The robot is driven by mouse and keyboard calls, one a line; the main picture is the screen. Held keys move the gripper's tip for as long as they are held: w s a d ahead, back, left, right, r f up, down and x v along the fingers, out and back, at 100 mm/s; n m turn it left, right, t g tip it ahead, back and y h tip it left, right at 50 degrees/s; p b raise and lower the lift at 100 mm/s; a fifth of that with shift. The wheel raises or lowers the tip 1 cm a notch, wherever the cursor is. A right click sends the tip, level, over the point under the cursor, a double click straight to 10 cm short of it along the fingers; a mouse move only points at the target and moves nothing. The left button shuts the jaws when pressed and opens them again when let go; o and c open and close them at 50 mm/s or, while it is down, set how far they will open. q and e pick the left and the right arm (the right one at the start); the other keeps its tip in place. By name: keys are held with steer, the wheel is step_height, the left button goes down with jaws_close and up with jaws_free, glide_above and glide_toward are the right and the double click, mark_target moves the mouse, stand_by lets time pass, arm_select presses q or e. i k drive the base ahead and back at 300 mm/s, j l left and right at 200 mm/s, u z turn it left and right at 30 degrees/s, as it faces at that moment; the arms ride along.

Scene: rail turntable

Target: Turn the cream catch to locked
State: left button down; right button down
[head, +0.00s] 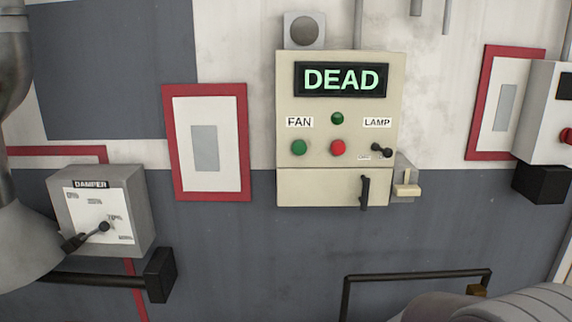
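The cream catch (407,190) is a small tab on a grey bracket (404,170) at the right side of the cream control box (338,128), low down. Its tab looks roughly level; I see no readable mark for locked or unlocked. The box's lower cover (315,187) looks closed and has an upright black handle (364,193) left of the catch. The box's display (341,79) reads DEAD. Neither of my grippers shows in the head view; only grey arm parts show at the left edge and bottom right. Nothing touches the catch.
The box has a green button (299,147), a red button (338,147) and a black lamp switch (381,149). A grey damper box (140,205) with a lever is at left. A white box (545,105) is at right. A black rail (415,274) crosses below. Wall around the catch is clear.

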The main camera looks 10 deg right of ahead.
mark_target(405, 189)
steer(key=z, duration=1.2)
